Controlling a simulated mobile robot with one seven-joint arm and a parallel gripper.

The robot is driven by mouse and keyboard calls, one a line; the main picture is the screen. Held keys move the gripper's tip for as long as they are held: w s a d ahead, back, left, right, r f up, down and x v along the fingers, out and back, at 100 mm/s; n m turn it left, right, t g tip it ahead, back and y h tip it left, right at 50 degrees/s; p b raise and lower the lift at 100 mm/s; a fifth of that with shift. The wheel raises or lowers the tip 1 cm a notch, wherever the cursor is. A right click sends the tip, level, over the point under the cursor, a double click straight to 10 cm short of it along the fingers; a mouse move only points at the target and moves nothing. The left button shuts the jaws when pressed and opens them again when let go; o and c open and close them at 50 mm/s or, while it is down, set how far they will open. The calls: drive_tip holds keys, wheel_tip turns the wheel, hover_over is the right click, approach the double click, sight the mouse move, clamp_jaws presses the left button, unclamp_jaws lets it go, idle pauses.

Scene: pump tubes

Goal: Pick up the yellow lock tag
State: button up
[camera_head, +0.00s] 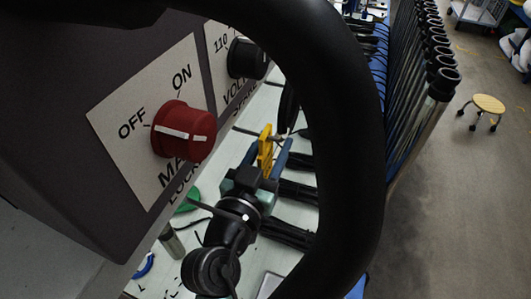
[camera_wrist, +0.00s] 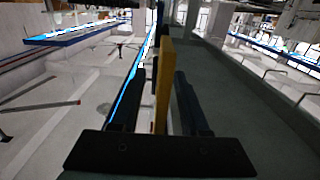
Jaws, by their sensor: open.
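The yellow lock tag (camera_head: 265,148) stands upright and edge-on beside the dark control box. In the wrist view the tag (camera_wrist: 163,88) shows as a narrow yellow strip between my two dark fingers. My gripper (camera_head: 268,153) is open, with a finger on either side of the tag. In the wrist view there are visible gaps between the tag and both fingers of my gripper (camera_wrist: 162,82). The tag's lower end is hidden behind the gripper in both views.
The dark box bears a red OFF/ON knob (camera_head: 183,130) and a black voltage knob (camera_head: 247,58). Below is a pale bench (camera_head: 225,158) with dark tubes, a green item (camera_head: 188,201) and a blue-white ring (camera_head: 143,266). A row of upright tubes (camera_head: 428,105) stands right.

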clamp_jaws()
drive_tip(key=shift+r, duration=0.1)
idle(0.4)
drive_tip(key=shift+r+b, duration=0.3)
drive_tip(key=shift+r, duration=0.15)
drive_tip(key=shift+s+d+r, duration=0.15)
drive_tip(key=shift+d, duration=0.2)
drive_tip(key=s+d+b, duration=0.1)
drive_tip(key=s+d, duration=0.2)
drive_tip(key=d, duration=0.5)
drive_tip(key=s+d+b, duration=0.1)
drive_tip(key=s+d, duration=0.2)
drive_tip(key=d, duration=0.5)
drive_tip(key=shift+s, duration=0.35)
drive_tip(key=shift+r, duration=0.1)
